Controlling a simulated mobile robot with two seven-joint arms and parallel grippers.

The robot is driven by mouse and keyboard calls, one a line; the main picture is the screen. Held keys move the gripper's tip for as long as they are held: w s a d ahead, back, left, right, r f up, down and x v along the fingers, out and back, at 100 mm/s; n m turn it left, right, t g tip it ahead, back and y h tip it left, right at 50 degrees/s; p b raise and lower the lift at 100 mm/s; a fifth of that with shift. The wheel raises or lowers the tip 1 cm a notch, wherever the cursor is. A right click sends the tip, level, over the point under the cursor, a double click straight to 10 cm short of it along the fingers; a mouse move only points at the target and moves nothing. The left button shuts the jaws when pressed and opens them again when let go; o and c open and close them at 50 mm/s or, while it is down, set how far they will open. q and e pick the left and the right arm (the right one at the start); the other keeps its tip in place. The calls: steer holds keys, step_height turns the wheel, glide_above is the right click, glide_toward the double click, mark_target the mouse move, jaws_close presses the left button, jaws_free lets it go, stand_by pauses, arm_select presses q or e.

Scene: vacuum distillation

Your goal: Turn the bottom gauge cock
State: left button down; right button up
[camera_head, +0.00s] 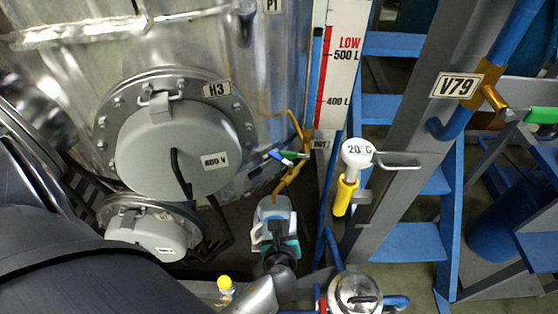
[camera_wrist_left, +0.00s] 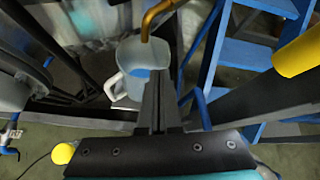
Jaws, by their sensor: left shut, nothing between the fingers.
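The bottom gauge cock (camera_head: 292,155) is on brass piping at the foot of the level gauge, beside a small "BOT" label (camera_head: 321,144). A green lever and a blue lever show there; I cannot tell their exact positions. The brass spout (camera_head: 288,180) runs down from it toward a pale jug (camera_head: 273,203). In the left wrist view the spout (camera_wrist_left: 160,12) ends over the jug (camera_wrist_left: 142,62); the cock's lever is out of that view. My left gripper (camera_head: 277,229) is shut and empty, below the cock and in front of the jug. My right gripper is not in view.
A steel tank with a round hatch (camera_head: 205,130) stands at left. The gauge scale (camera_head: 340,60) rises above the cock. A thermometer (camera_head: 357,153) with a yellow sleeve and a grey post (camera_head: 420,150) are to the right, before blue stairs (camera_head: 405,243).

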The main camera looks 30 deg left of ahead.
mark_target(295, 155)
arm_select(q)
steer(key=w+a+r+m+t+y+p, duration=0.1)
steer(key=w+r+m, duration=0.1)
steer(key=r, duration=0.4)
steer(key=w+a+r+m+t+y, duration=0.1)
steer(key=a+r+m+y, duration=0.1)
steer(key=r, duration=0.4)
steer(key=x, duration=0.3)
steer(key=b+x, duration=0.1)
steer(key=x, duration=0.6)
steer(key=shift+d+f+b, duration=0.3)
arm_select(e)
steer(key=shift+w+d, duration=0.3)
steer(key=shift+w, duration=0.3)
arm_select(q)
steer(key=shift+r, duration=0.1)
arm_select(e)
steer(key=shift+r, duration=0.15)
arm_select(q)
steer(key=shift+r+p, duration=0.2)
steer(key=shift+p, duration=0.4)
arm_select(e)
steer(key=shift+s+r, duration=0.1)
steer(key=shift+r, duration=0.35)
arm_select(q)
steer(key=shift+r+m+p, duration=0.2)
steer(key=shift+m+p, duration=0.1)
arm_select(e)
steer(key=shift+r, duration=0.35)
